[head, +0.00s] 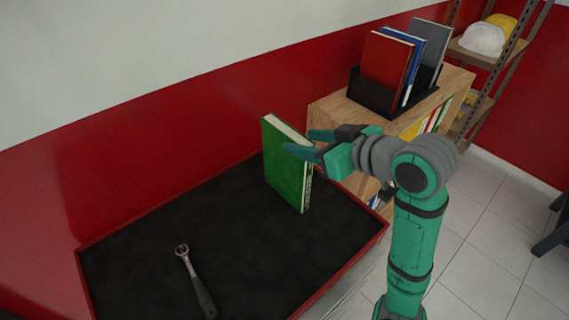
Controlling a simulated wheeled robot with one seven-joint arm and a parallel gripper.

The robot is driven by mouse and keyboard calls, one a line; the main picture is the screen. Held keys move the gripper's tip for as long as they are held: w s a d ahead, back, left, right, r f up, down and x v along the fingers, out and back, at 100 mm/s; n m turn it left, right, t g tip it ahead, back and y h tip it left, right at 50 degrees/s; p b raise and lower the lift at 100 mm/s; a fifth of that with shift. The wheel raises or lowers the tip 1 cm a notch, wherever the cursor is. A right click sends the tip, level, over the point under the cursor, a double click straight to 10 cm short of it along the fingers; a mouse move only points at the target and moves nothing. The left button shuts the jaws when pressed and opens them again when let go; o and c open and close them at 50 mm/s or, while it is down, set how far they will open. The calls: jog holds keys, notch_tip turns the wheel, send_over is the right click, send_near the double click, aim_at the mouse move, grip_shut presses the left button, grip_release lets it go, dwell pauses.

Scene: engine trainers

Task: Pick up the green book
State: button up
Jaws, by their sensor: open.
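The green book (286,172) stands upright on the black top of a red-edged bench (150,262), near its far right corner. Its green cover and pale page edges show. My gripper (302,144) is open beside the upper right part of the book, fingers pointing left. The near finger overlaps the book's upper edge in the picture. I cannot tell whether the fingers touch the book or stand around it.
A ratchet wrench (196,281) lies on the bench at the front. A wooden cabinet (329,114) behind holds a black holder (371,93) with red, blue and grey books. A metal shelf (479,57) with helmets stands at the back right. The left bench top is clear.

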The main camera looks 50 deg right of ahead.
aim_at(287, 139)
jog(key=shift+x, duration=3.7)
jog(key=shift+s, duration=0.2)
jog(key=c, duration=0.8)
grip_shut()
jog(key=shift+a, duration=0.1)
jog(key=shift+w, duration=0.1)
